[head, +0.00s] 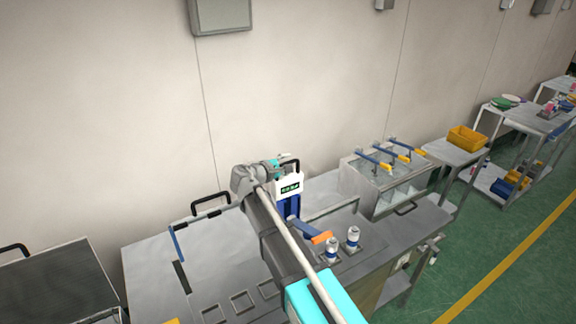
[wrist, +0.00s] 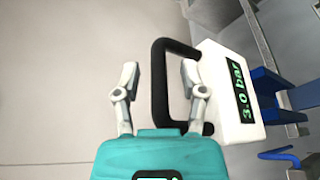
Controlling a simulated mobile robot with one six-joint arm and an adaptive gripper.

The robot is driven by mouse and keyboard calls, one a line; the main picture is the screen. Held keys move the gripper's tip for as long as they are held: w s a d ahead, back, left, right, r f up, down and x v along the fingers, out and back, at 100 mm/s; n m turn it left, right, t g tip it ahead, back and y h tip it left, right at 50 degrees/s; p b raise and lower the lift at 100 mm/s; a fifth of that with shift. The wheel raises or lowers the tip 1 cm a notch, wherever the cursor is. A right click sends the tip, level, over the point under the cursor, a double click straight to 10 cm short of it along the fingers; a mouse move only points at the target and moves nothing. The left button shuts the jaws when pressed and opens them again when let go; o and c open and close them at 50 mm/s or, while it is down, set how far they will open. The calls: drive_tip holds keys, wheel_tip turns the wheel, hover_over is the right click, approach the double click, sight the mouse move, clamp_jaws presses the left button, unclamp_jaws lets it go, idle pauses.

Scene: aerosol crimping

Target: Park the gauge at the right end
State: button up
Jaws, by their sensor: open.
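The gauge (head: 287,188) is a white box with a green-lit display and a black handle, above a blue upright part on the bench in the head view. In the wrist view the gauge (wrist: 228,98) reads "3.0 bar". Its black handle (wrist: 158,95) is a loop projecting from the box. My gripper (wrist: 160,72) is open, with one finger on each side of the handle's outer bar. Gaps show between the fingers and that bar. In the head view my arm hides part of the bench below the gauge.
A blue lever with an orange grip (head: 321,238) sticks out near two small bottles (head: 352,238). A clear-walled box with several levers (head: 385,190) stands to the right. A wall is close behind the bench. The grey bench top (head: 150,262) is largely clear at left.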

drive_tip(key=shift+w+d, duration=0.1)
drive_tip(key=shift+w, duration=0.05)
clamp_jaws()
idle(0.6)
